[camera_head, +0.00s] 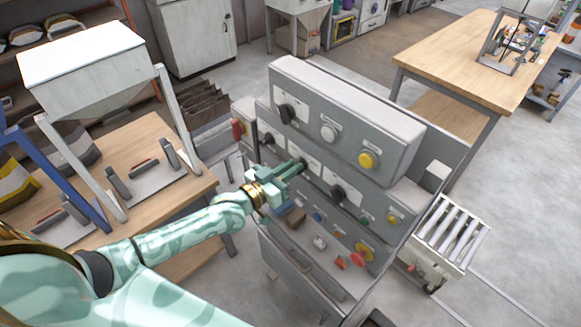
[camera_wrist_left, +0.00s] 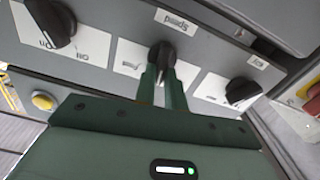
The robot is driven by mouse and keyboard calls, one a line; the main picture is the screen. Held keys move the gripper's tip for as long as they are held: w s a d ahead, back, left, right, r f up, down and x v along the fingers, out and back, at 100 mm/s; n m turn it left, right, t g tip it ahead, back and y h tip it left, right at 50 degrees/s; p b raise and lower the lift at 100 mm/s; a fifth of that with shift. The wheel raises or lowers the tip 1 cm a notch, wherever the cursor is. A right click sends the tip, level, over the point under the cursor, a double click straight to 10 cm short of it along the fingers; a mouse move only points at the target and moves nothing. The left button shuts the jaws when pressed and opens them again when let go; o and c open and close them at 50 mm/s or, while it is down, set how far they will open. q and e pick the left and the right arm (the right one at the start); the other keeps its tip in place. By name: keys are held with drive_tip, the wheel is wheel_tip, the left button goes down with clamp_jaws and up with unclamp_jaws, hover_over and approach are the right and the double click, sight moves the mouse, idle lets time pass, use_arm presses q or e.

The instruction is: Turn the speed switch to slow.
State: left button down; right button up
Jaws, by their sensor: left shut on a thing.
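The speed switch is a black rotary knob (camera_wrist_left: 161,54) on a white plate on the grey control panel, with a label reading Speed beside it in the left wrist view. My left gripper (camera_wrist_left: 163,82) is shut on this knob, one finger on each side of it. In the head view my left gripper (camera_head: 297,166) reaches the middle row of the panel from the left and covers most of the knob. The plate's position marks are too small to read, so I cannot tell the setting. My right gripper is in neither view.
Other black knobs flank it, one on the left (camera_wrist_left: 50,22) and one on the right (camera_wrist_left: 241,91) in the wrist view. The grey panel (camera_head: 345,100) also carries several coloured buttons and a red stop button (camera_head: 357,259). A wooden table (camera_head: 480,60) stands behind right.

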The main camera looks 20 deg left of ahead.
use_arm(q)
drive_tip(key=shift+w+a+f+n, duration=0.1)
drive_tip(key=shift+a+f+n, duration=0.1)
drive_tip(key=shift+n, duration=1.85)
drive_tip(key=shift+w+a+f+n, duration=0.1)
drive_tip(key=shift+a+n, duration=0.05)
drive_tip(key=shift+n, duration=1.9)
drive_tip(key=c, duration=1.5)
unclamp_jaws()
drive_tip(key=shift+o, duration=0.2)
drive_tip(key=v, duration=1.6)
drive_tip(key=shift+s+b, duration=0.25)
drive_tip(key=shift+b, duration=0.05)
